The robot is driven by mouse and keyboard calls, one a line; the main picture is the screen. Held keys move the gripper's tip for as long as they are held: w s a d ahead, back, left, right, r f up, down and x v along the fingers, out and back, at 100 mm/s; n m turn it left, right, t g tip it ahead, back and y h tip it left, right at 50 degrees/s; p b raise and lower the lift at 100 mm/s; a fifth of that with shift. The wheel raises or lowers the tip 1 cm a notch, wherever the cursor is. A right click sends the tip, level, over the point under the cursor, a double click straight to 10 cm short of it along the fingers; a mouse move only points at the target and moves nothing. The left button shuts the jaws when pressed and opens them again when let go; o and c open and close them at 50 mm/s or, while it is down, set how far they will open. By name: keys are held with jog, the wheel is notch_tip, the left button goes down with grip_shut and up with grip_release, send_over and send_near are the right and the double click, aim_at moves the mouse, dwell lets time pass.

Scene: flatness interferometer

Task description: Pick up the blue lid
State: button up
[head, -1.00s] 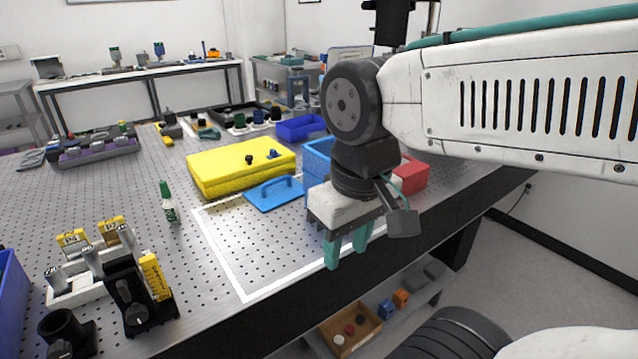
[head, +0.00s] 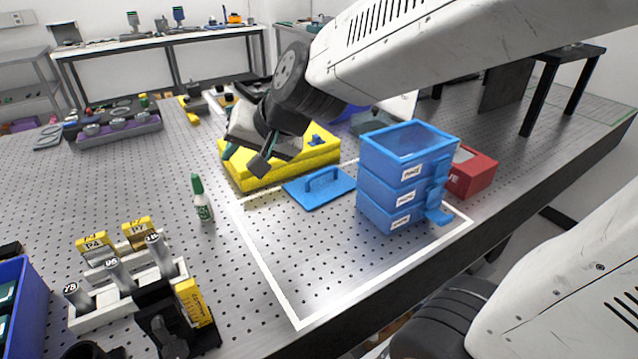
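The blue lid (head: 320,188) is a flat plate with a raised arched handle on top. It lies on the perforated table inside the white outline, between the yellow foam block and a stack of blue boxes.
The blue box stack (head: 380,190) stands right of the lid, with a red box (head: 472,172) behind it. The yellow foam block (head: 290,165) is close behind the lid. A green-capped bottle (head: 203,205) stands left. The outlined area's front is clear.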

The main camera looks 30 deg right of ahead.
aim_at(315, 175)
jog(key=w+d+f+m+t+h, duration=0.2)
jog(key=w+m+h, duration=0.15)
jog(key=w, duration=0.25)
jog(key=w+d+f+m+t+h, duration=0.1)
jog(key=w+d+f+m+h, duration=0.15)
jog(key=w+m, duration=0.3)
jog(key=s+d+f+m+g+h, duration=0.2)
jog(key=f+h, duration=0.1)
jog(key=s+d+f+m+g+h, duration=0.2)
jog(key=d+m+h, duration=0.1)
jog(key=h, duration=0.1)
jog(key=s+d+f+m+g+h, duration=0.2)
jog(key=f+m+h, duration=0.1)
jog(key=h, duration=0.1)
jog(key=shift+d+f+g, duration=0.3)
jog(key=shift+d, duration=0.05)
jog(key=shift+s+d, duration=0.2)
jog(key=shift+d, duration=0.05)
jog(key=x, duration=0.7)
jog(key=shift+s+d, duration=0.15)
jog(key=shift+d, duration=0.1)
grip_shut()
